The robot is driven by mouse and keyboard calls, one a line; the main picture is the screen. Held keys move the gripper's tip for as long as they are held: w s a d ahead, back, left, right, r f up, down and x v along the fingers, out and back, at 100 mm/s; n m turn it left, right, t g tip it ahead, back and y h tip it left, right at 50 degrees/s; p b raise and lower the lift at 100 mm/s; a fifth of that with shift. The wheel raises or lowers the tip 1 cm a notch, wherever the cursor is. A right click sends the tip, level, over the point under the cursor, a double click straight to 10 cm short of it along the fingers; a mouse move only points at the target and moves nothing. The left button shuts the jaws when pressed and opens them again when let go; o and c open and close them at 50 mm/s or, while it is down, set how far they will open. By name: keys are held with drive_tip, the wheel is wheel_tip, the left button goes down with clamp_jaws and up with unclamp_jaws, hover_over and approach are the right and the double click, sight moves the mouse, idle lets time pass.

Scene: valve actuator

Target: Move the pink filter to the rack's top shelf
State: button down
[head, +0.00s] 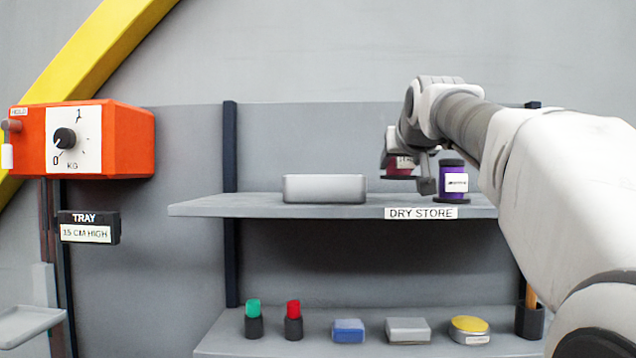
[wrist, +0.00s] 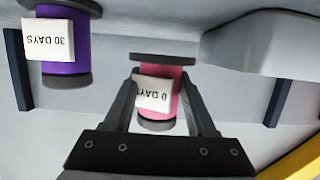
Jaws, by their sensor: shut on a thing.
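The pink filter (wrist: 175,83), a spool with dark end caps and a white label, is between the fingers of my gripper (wrist: 160,100) in the wrist view, which looks upside down. My gripper is shut on it. In the head view the pink filter (head: 398,164) is partly hidden by my gripper (head: 424,172). It looks upright and seems held a little above the rack's top shelf (head: 250,205), between a silver box and a purple filter. The shelf carries a "DRY STORE" label.
The purple filter (head: 453,182) stands on the top shelf close to the right of my gripper. The silver box (head: 325,189) stands to the left. The lower shelf (head: 320,345) holds several small items. An orange scale (head: 125,140) hangs at far left. The top shelf's left end is clear.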

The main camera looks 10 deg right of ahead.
sight(399, 202)
drive_tip(key=shift+f+b, duration=0.3)
drive_tip(key=shift+f, duration=1.65)
drive_tip(key=shift+f, duration=0.2)
drive_tip(key=shift+c, duration=1)
unclamp_jaws()
drive_tip(key=shift+r, duration=0.25)
drive_tip(key=b+v, duration=0.2)
drive_tip(key=v, duration=1)
